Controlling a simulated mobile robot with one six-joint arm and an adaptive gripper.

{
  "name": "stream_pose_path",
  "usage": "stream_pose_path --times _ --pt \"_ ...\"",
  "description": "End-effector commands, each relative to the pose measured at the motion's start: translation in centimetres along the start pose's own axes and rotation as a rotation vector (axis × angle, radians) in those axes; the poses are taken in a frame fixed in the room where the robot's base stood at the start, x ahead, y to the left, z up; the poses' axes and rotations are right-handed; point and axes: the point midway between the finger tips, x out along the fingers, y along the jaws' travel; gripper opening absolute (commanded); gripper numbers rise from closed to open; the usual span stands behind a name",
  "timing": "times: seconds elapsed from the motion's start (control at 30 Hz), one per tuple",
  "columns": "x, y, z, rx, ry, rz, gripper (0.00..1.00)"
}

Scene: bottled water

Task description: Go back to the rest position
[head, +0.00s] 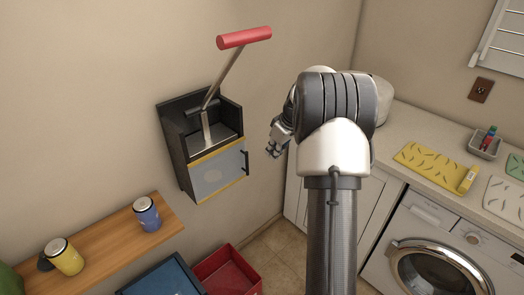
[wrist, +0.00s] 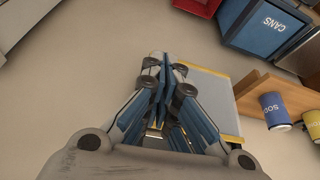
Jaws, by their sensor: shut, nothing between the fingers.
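My gripper (head: 277,146) is raised at the end of my arm, just right of the wall-mounted can crusher (head: 207,148) in the head view. In the wrist view my gripper (wrist: 166,70) has its blue-padded fingers together, with nothing between them. The crusher has a red handle (head: 244,38) on a lever that points up and to the right. Its grey front door with yellow edging (head: 217,174) looks closed. The gripper appears apart from the door, though the exact gap is hard to tell.
A wooden shelf (head: 110,238) holds a yellow can (head: 64,257) and a blue can (head: 147,214). Below are a blue bin (head: 163,277), labelled CANS in the wrist view, and a red bin (head: 232,271). A counter (head: 408,130) with a yellow mat (head: 432,166) and a washing machine (head: 432,262) stand right.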

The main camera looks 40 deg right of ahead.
Motion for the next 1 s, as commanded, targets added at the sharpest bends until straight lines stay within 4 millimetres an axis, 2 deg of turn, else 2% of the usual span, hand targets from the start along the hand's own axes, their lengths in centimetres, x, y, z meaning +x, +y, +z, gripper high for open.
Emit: stream_pose_path --times 0.27,0.37,0.47,0.57,0.6,0.67,0.8,0.87,1.0 --pt "-0.4 -0.1 0.0 -0.001 -0.001 0.000 0.00" --pt "-1.5 -1.5 -0.7 -0.001 -0.002 0.000 0.00" --pt "-4.0 -5.0 -1.9 0.001 -0.006 0.001 0.00" --pt "-7.6 -10.2 -2.9 0.009 -0.013 0.004 0.00" --pt "-9.0 -12.5 -2.9 0.013 -0.018 0.006 0.00" --pt "-11.0 -15.8 -2.6 0.023 -0.021 0.010 0.00" --pt "-15.2 -22.9 -0.6 0.043 -0.025 0.020 0.00" --pt "-16.7 -25.8 0.7 0.053 -0.024 0.025 0.00" --pt "-19.4 -31.4 4.9 0.079 -0.015 0.040 0.00"
